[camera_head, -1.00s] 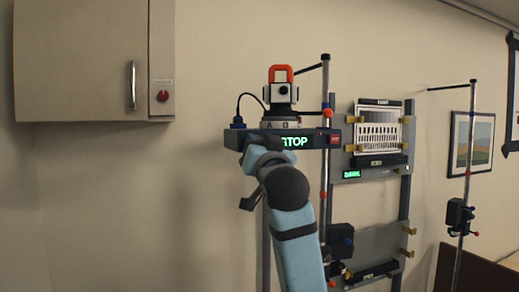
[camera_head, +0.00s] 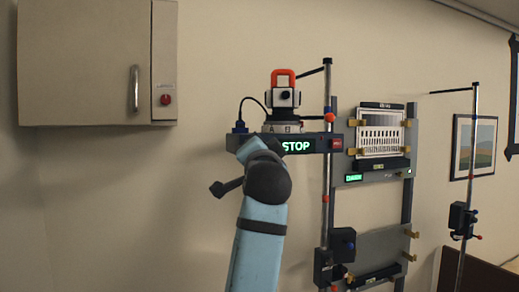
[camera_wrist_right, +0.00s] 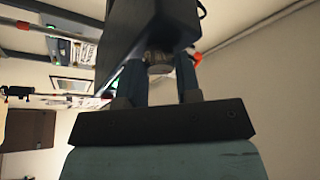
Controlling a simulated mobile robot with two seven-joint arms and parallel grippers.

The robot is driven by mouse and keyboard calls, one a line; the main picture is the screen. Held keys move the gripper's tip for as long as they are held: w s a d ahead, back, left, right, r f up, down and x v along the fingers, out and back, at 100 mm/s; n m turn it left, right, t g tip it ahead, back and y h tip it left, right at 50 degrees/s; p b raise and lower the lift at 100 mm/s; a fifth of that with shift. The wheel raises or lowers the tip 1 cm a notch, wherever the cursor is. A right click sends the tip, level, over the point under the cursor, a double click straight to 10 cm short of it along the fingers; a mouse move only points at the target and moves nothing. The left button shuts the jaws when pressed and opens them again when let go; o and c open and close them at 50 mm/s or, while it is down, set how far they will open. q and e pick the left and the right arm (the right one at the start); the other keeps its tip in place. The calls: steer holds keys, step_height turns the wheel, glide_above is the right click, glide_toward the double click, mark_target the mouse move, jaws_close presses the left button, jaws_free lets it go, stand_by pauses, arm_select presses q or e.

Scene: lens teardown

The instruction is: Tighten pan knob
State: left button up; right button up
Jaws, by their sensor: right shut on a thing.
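The dark platform (camera_head: 318,145) with a green "STOP" display carries a white and orange device (camera_head: 285,97) on a round base marked with letters. My right arm reaches up to the platform's left part, and its wrist hides the gripper in the head view. In the right wrist view, a small grey knob (camera_wrist_right: 159,64) is under the dark platform body (camera_wrist_right: 150,25). The two dark fingers of my right gripper (camera_wrist_right: 158,80) stand either side of it and are shut on it. My left gripper is not in view.
An upright pole (camera_head: 326,200) and a rack (camera_head: 372,210) with a perforated white panel (camera_head: 380,132) stand right of the arm. A second pole (camera_head: 469,170) is farther right. A wall cabinet (camera_head: 85,65) hangs at upper left. The space below the cabinet looks free.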

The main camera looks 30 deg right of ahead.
steer(key=shift+r, duration=0.1)
stand_by(0.3)
steer(key=o, duration=0.9)
